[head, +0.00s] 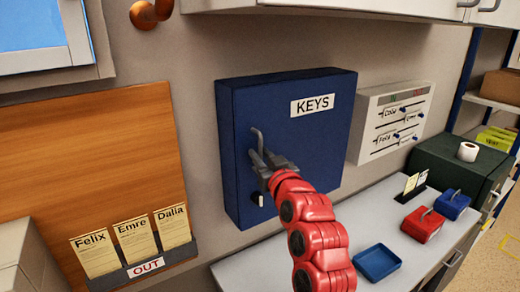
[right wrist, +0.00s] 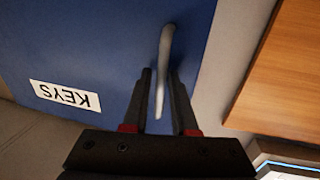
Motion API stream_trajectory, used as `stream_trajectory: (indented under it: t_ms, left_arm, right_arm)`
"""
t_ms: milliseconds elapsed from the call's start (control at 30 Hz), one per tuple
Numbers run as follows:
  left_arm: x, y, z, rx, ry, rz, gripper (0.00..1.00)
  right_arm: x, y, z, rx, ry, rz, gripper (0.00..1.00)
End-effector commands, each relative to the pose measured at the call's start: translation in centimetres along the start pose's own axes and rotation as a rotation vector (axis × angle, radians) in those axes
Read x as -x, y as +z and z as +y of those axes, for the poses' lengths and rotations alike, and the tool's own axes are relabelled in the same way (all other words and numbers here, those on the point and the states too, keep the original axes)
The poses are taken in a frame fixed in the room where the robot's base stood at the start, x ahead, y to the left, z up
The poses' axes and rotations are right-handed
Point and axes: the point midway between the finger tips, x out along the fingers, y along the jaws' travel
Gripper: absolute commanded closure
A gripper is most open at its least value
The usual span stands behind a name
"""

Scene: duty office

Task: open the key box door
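The blue key box (head: 318,150) with a white KEYS label is mounted on the wall, and its door looks closed. Its grey bar handle (head: 258,139) is near the door's left edge. My right gripper (head: 267,161) is at the handle. In the right wrist view, the handle (right wrist: 165,48) runs between the two open fingers (right wrist: 160,88), with a visible gap on the left finger's side. The blue door (right wrist: 95,45) lies behind the fingers. My left gripper is not in view.
A wooden board (head: 90,160) with name cards and an OUT holder is at left.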

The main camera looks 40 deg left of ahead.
Motion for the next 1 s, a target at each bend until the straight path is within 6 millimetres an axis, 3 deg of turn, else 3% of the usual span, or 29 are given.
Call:
stream_trajectory:
  t_ms: [100, 233, 1000]
  left_arm:
    - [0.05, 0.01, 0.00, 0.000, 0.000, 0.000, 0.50]
    - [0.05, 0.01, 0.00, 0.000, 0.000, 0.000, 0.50]
    - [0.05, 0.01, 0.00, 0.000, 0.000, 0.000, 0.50]
  right_arm:
    - [0.01, 0.02, 0.00, 0.000, 0.000, 0.000, 0.76]
    - [0.01, 0.00, 0.01, 0.000, 0.000, 0.000, 0.99]
    - [0.02, -0.02, 0.03, 0.000, 0.000, 0.001, 1.00]
